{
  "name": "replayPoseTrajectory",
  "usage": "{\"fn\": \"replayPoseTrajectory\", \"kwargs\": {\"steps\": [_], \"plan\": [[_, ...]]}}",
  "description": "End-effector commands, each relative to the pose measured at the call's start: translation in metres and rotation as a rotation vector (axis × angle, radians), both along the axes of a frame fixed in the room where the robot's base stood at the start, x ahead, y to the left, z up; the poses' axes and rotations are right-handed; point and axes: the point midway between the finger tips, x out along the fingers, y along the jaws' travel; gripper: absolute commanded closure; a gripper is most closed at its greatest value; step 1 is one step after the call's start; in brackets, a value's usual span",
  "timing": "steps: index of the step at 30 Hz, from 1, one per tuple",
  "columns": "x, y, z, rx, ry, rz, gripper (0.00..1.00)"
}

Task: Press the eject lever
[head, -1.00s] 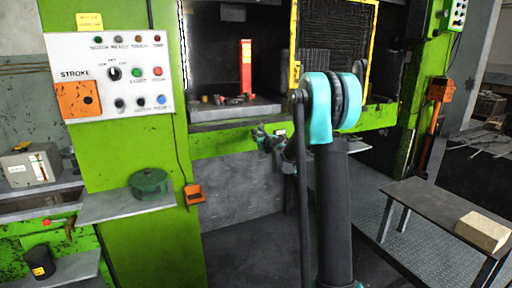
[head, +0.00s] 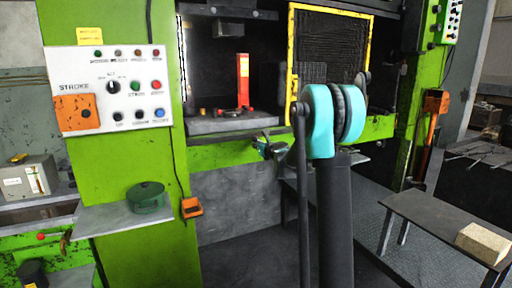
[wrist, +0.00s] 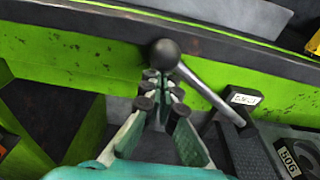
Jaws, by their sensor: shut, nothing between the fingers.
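The eject lever is a metal rod with a black ball knob (wrist: 165,54), in the upper middle of the wrist view. Its rod slants down right to a dark base with a small white label (wrist: 245,98). My gripper (wrist: 157,85) is shut and empty, its teal fingers pointing at the knob and appearing just below it. I cannot tell whether they touch. In the head view my gripper (head: 263,147) is at the press's green front edge, partly behind my arm. The lever cannot be made out there.
A green press edge (wrist: 90,55) runs behind the lever. A black block marked 506 (wrist: 288,160) is at lower right. A control panel (head: 112,92) is on the left column. The yellow-framed mesh guard (head: 330,50) stands above my arm. A bench (head: 440,225) is at right.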

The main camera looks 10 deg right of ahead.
Motion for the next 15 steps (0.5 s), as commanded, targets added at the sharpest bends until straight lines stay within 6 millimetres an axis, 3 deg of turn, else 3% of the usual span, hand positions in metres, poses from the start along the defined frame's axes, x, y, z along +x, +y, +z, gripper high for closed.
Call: {"fn": "replayPoseTrajectory", "kwargs": {"steps": [5,13,15], "plan": [[0.006,-0.007,-0.004,0.007,-0.004,-0.014,1.0],[0.009,-0.011,-0.043,0.001,0.002,-0.002,1.0],[-0.003,-0.014,-0.039,0.0,0.001,-0.003,1.0]]}}
